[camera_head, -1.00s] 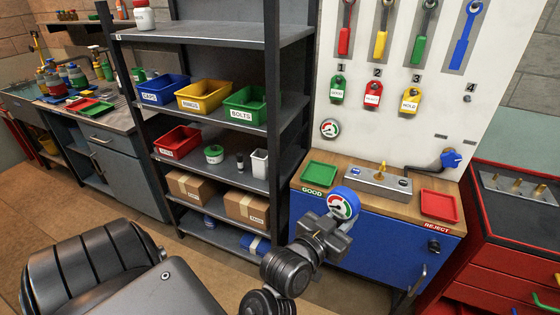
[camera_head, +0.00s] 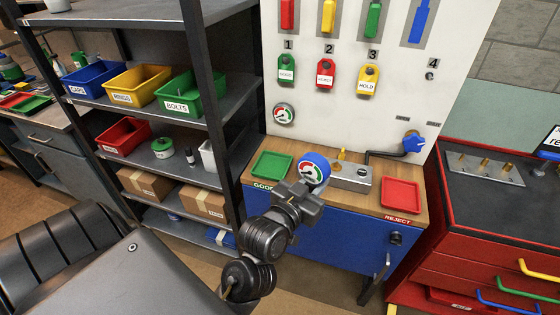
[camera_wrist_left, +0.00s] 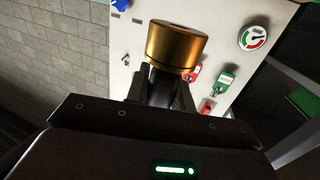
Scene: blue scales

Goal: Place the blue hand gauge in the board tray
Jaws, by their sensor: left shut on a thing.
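The blue hand gauge (camera_head: 314,170), with a white dial with red and green bands, is in my left gripper (camera_head: 301,190). The gripper is shut on it and holds it upright in front of the bench, overlapping the bench top's edge in the head view. In the left wrist view a brass cylinder (camera_wrist_left: 177,45) sticks out from between the dark fingers (camera_wrist_left: 163,88). On the bench are a green tray (camera_head: 272,165) at a GOOD label and a red tray (camera_head: 401,195) at a REJECT label. I cannot tell which one is the board tray. My right gripper is not in view.
A white board (camera_head: 360,95) with tags and a wall gauge (camera_head: 284,114) rises behind. Shelving (camera_head: 225,110) stands left, a red cabinet (camera_head: 480,215) right.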

